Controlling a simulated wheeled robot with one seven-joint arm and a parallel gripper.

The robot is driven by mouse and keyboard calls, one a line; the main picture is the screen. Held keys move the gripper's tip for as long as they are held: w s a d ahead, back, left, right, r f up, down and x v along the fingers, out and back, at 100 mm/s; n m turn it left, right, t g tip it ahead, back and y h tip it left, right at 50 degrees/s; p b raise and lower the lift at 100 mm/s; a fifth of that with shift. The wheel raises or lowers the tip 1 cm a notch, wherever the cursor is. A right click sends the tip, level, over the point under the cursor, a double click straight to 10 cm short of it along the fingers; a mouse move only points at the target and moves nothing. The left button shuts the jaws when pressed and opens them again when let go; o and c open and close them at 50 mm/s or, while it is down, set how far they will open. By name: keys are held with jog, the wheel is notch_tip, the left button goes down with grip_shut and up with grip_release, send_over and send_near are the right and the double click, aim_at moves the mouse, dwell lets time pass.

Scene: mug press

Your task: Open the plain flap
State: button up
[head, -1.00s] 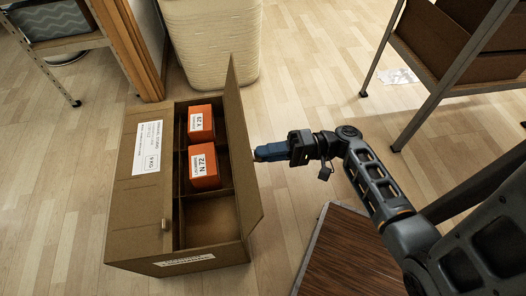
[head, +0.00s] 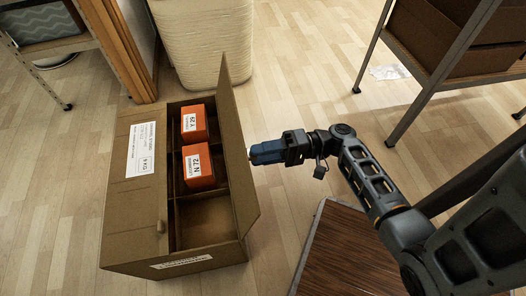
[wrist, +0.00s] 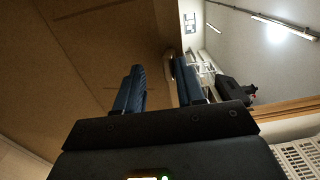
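The cardboard box (head: 150,235) stands on the floor at left in the head view. Its plain flap (head: 240,150) is on the right side and stands up, nearly vertical, leaving that half of the box open. The labelled flap (head: 125,195) on the left lies flat. My gripper (head: 252,155) is at the outer, right face of the plain flap, its blue fingertips very close to it; I cannot tell whether they touch. In the wrist view the two fingers (wrist: 158,88) are apart, with the brown flap (wrist: 75,75) filling the left.
Orange boxes (head: 198,167) sit in the box's compartments; the front compartment is empty. A dark wooden platform (head: 345,255) lies below my arm. A shelf rack (head: 440,75) stands at right, a white basket (head: 205,45) behind the box.

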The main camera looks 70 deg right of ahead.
jog(key=shift+r, duration=0.1)
jog(key=v, duration=0.7)
jog(key=shift+s+d, duration=0.25)
jog(key=shift+s, duration=0.05)
dwell(0.3)
